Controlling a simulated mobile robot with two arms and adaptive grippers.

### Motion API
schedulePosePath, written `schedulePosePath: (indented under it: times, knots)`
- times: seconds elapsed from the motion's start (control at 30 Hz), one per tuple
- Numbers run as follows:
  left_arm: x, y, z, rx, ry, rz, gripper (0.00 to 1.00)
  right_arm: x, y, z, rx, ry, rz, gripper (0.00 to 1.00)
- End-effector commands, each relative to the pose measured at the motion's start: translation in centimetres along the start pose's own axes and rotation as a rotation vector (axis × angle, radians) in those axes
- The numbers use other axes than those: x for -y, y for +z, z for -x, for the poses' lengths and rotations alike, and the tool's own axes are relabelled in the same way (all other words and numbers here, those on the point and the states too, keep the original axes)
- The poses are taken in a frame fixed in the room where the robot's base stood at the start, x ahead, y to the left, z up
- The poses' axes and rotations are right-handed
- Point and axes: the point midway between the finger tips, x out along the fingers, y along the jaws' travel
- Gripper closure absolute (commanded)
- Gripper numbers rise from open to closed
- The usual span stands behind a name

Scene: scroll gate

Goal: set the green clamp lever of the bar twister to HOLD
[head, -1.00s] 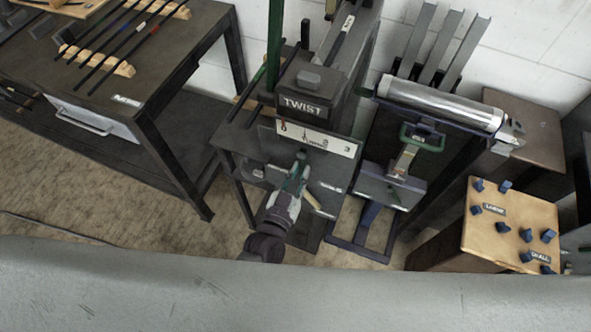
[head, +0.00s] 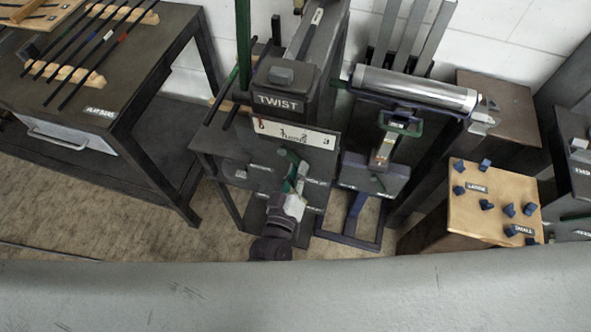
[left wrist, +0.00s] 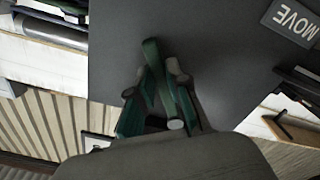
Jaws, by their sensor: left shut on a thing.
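The bar twister (head: 283,88) is a dark machine with a TWIST label and a numbered scale (head: 295,134) on its front. My left gripper (head: 293,178) is in front of its lower panel, below the scale. The green clamp lever (left wrist: 152,55) shows in the left wrist view as a green bar between the fingers of the left gripper (left wrist: 158,92), which are shut on it. A MOVE label (left wrist: 292,20) is on the dark panel, at the upper right of the left wrist view. In the head view the fingers largely hide the lever. I cannot read a HOLD label. My right gripper is out of view.
A dark table (head: 150,60) with several rods on wooden racks stands at the left. A stand with a shiny metal cylinder (head: 415,88) is right of the twister. A wooden board (head: 490,215) with blue knobs is at the right. Bare floor shows at the lower left.

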Motion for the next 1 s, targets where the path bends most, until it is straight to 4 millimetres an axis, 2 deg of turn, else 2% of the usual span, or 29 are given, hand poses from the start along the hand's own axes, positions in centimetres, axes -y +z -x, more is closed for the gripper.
schedulePosePath:
  times: [0.43,0.47,0.6,0.87,1.0]
  knots:
    - [-0.13,0.08,0.04,0.002,0.000,0.018,1.00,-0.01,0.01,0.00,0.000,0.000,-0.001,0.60]
    - [-0.14,0.08,0.04,0.002,0.000,0.018,0.80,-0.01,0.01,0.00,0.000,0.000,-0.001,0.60]
    - [-0.12,0.06,0.03,0.001,0.000,0.016,0.58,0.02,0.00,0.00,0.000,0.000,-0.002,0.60]
    - [-0.08,0.02,0.03,0.000,0.000,0.013,0.58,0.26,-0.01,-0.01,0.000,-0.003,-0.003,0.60]
    - [-0.03,0.05,0.84,0.001,-0.001,0.012,0.58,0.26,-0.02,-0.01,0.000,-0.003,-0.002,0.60]
